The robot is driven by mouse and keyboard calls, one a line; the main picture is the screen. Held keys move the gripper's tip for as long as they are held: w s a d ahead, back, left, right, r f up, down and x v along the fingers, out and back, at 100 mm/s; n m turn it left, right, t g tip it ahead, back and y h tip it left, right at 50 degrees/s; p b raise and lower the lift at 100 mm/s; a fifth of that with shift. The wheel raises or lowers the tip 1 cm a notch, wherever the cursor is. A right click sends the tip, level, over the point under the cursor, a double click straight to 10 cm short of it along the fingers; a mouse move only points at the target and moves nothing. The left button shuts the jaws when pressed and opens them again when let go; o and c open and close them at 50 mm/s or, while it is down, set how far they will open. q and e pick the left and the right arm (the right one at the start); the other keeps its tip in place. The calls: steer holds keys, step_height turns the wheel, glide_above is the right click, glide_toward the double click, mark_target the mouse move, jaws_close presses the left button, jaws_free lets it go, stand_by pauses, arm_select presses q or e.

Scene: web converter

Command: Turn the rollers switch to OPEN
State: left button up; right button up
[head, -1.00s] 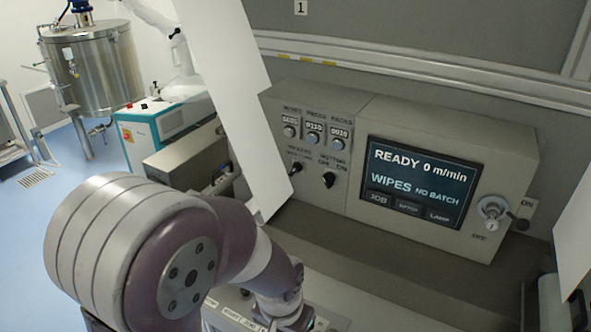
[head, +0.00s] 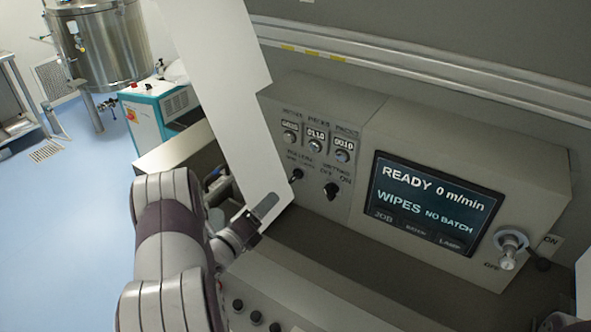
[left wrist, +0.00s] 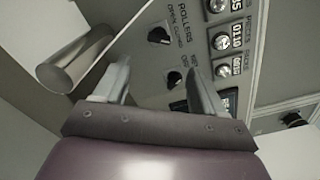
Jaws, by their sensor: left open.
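The rollers switch (head: 296,174) is a small black knob on the left part of the grey control panel. In the left wrist view the rollers switch (left wrist: 159,36) sits under its ROLLERS, OPEN and CLOSED labels. I cannot tell surely which label it points to. My left gripper (head: 265,207) is below and left of the switch in the head view, apart from it. In the left wrist view my left gripper (left wrist: 158,70) is open and empty, with the panel in front of its fingers. My right gripper is not in view.
The black wetting switch (head: 330,191) is close to the right of the rollers switch. Several counters with knobs (head: 316,145) are above. The screen (head: 430,206) reads READY 0 m/min. A pale sheet-like panel (head: 222,80) stands left of the switch. A metal cylinder (left wrist: 82,58) is left in the wrist view.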

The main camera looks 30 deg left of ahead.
mark_target(292, 181)
arm_select(q)
steer(key=w+p, duration=0.1)
steer(key=w, duration=0.2)
steer(key=w+p, duration=0.1)
steer(key=w, duration=0.3)
steer(key=w+p, duration=0.2)
steer(key=w, duration=0.2)
steer(key=shift+w+d, duration=0.15)
steer(key=shift+d, duration=0.15)
steer(key=shift+w+d, duration=0.15)
steer(key=shift+w, duration=0.15)
steer(key=shift+w+f, duration=0.1)
steer(key=c, duration=1.1)
